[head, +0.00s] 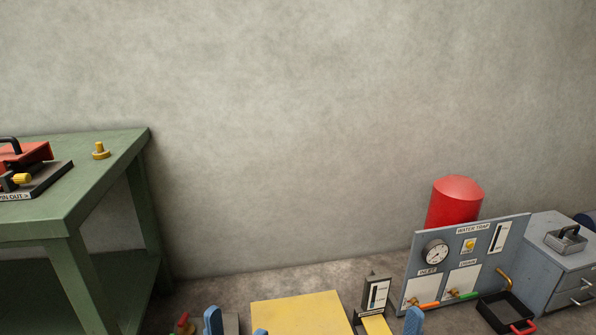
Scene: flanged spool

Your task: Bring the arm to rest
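No gripper of mine can be made out in the head view. Small blue rounded pieces (213,320) show at the bottom edge left of centre, and another blue piece (414,320) shows right of centre. They are cut off by the frame, and I cannot tell what they belong to. No flanged spool can be clearly made out. A small yellow knobbed piece (100,151) stands upright on the green bench (100,185) at the left.
A red hinged device (28,153) sits on the bench. A grey gauge panel (465,258), red cylinder (455,203), black tray (507,313) and grey drawer cabinet (562,262) stand at the right. A yellow surface (298,312) lies bottom centre. Bare floor shows along the wall.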

